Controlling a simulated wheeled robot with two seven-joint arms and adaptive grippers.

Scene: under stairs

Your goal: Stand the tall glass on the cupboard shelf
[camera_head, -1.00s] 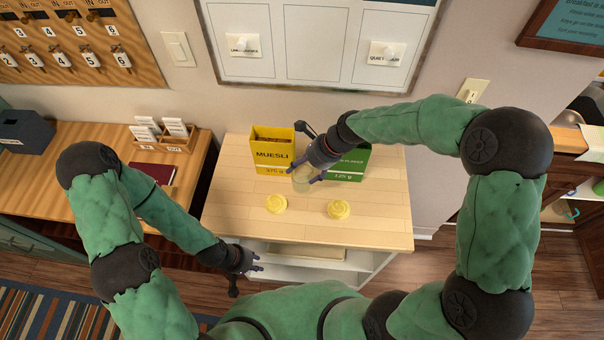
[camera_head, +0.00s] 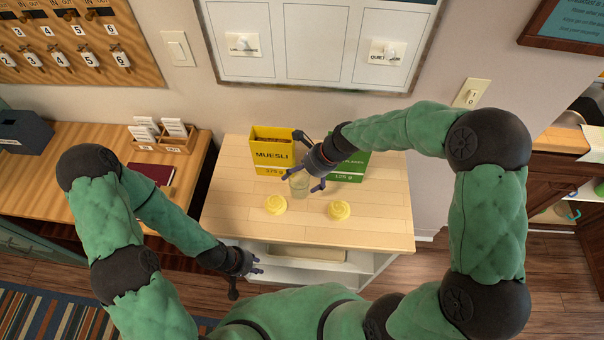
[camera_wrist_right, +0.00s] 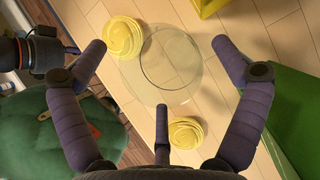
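The tall clear glass (camera_head: 299,187) stands on the wooden top of the cupboard (camera_head: 370,222), in front of the muesli box. My right gripper (camera_head: 304,178) is over the top right of the glass. In the right wrist view the glass (camera_wrist_right: 167,66) shows between the spread fingers of my right gripper (camera_wrist_right: 160,44), with gaps on both sides. The cupboard's open shelf (camera_head: 308,252) is below the top's front edge, partly hidden. My left gripper (camera_head: 258,267) is low at the cupboard's front left, its small fingers parted and empty.
A yellow muesli box (camera_head: 271,152) and a green box (camera_head: 349,168) stand behind. A wooden desk (camera_head: 100,160) is at left. The right part of the top is clear.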

